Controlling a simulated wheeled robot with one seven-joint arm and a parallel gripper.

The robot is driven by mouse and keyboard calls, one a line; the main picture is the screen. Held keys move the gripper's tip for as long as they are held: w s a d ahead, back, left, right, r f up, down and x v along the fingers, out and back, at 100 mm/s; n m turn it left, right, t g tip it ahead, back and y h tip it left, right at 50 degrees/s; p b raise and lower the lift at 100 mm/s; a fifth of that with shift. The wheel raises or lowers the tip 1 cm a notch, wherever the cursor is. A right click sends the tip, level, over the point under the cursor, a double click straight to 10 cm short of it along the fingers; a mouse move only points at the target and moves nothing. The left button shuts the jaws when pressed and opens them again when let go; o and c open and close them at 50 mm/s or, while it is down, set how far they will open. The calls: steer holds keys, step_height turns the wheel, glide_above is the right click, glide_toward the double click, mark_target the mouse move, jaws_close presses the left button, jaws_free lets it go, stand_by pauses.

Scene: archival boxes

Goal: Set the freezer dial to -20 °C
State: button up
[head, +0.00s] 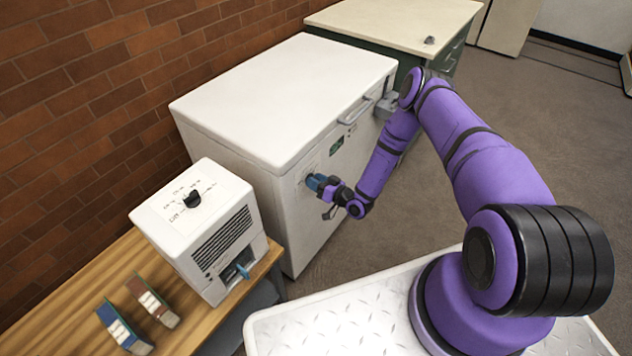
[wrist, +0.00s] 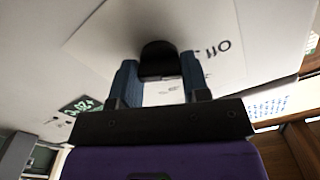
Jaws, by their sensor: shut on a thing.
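The white chest freezer (head: 275,95) stands against the brick wall with its lid closed. In the wrist view, the black dial knob (wrist: 160,57) sits on a pale panel with dark markings. The blue fingers of my gripper (wrist: 160,80) are on both sides of the knob, shut on it.
A white box-shaped device (head: 205,225) with its own black knob (head: 192,198) stands on the wooden table (head: 70,300). Small red and blue items lie beside it. A cream-topped desk (head: 400,20) stands behind the freezer. The grey floor at right is clear.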

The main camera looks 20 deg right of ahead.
steer(key=shift+m, duration=0.4)
steer(key=shift+f+m, duration=0.1)
steer(key=shift+m, duration=4)
steer(key=o, duration=0.9)
steer(key=v, duration=1.1)
